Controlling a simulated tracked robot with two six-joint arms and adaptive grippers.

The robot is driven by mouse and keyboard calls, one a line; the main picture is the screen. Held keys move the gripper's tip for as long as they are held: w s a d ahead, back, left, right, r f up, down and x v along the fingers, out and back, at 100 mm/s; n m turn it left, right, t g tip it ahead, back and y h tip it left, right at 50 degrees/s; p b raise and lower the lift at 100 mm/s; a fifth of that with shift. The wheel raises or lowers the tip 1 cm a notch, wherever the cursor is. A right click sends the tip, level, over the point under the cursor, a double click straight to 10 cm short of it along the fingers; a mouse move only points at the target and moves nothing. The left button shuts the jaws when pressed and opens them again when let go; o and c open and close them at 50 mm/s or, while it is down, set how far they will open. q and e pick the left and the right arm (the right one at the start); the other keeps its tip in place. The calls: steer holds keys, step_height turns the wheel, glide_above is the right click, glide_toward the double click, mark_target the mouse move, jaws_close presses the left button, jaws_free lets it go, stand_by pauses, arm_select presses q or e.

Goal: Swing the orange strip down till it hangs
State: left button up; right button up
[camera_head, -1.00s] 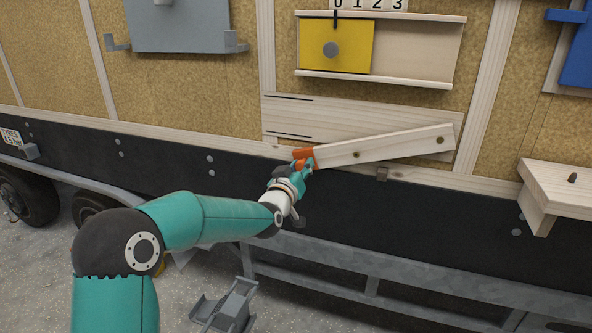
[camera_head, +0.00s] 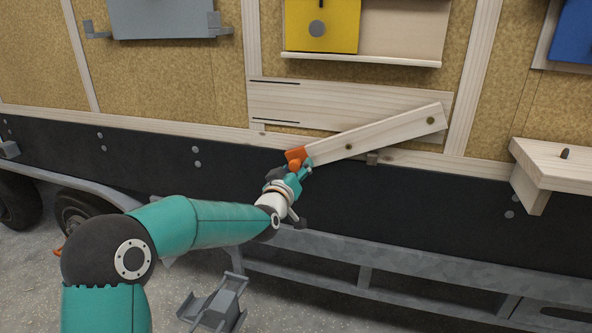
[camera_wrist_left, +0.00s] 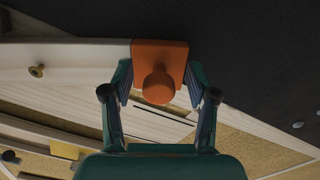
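The strip (camera_head: 375,135) is a pale wooden bar with an orange left end (camera_head: 296,155). It lies tilted across the trailer wall, with its left end lower and its right end higher, and a dark bolt (camera_head: 430,120) near the right end. In the left wrist view, an orange knob (camera_wrist_left: 158,87) stands out from the orange end. My left gripper (camera_head: 300,170) is at this end. Its fingers (camera_wrist_left: 159,82) stand on both sides of the knob, with small gaps showing, so it looks open around it. My right gripper is out of view.
Behind the strip is a wooden board (camera_head: 340,100) with slots. A small block (camera_head: 372,158) sits just below the strip. A yellow panel (camera_head: 330,25) is above, and a wooden shelf (camera_head: 550,160) juts out at the right. The dark trailer side below is mostly clear.

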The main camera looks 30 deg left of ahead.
arm_select(q)
steer(key=s+d, duration=0.1)
steer(key=s, duration=1.1)
steer(key=shift+d, duration=0.4)
steer(key=shift+w, duration=0.1)
